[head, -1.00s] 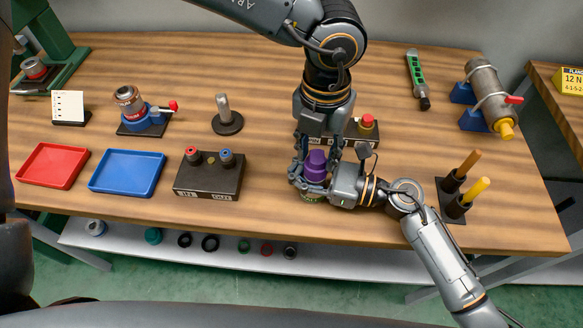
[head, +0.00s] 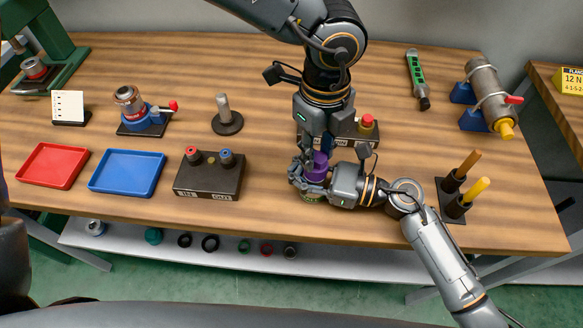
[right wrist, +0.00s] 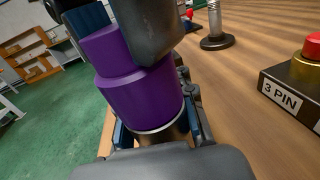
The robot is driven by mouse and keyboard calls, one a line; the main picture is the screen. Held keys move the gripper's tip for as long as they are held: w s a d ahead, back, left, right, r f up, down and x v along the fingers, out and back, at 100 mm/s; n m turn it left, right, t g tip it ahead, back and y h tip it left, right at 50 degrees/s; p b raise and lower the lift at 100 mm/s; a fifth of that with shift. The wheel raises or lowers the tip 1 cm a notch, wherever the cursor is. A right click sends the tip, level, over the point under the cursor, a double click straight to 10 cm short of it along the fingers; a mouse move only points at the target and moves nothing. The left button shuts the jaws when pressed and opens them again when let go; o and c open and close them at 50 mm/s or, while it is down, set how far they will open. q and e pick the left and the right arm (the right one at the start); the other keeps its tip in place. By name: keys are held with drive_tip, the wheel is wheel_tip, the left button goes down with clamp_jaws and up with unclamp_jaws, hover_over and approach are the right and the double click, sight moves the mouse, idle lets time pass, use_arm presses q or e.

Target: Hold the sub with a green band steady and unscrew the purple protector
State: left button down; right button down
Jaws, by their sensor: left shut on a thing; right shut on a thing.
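The purple protector (head: 316,178) stands upright on top of the sub (head: 311,199), near the front edge of the bench. Only a little green of the sub shows below my right gripper (head: 316,186), which is shut around it from the right. My left gripper (head: 320,158) points down from above and is shut on the protector's narrower top. In the right wrist view the protector (right wrist: 141,98) fills the middle, with a dark left finger across its upper part. A silver ring and a strip of the sub (right wrist: 168,136) show under it. The thread is hidden.
A black box with a red button (head: 366,122) stands just behind the grippers. A two-button box (head: 209,176) and a blue tray (head: 127,173) lie to the left. Two upright handles (head: 467,185) stand to the right. Bare bench lies between the two-button box and the grippers.

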use_arm(q)
drive_tip(key=shift+n, duration=0.7)
drive_tip(key=n, duration=0.5)
drive_tip(key=shift+n, duration=0.3)
drive_tip(key=n, duration=0.3)
drive_tip(key=shift+r+n, duration=0.1)
drive_tip(key=shift+n, duration=0.3)
drive_tip(key=n, duration=0.4)
drive_tip(key=shift+n, duration=0.4)
drive_tip(key=c, duration=1.2)
unclamp_jaws()
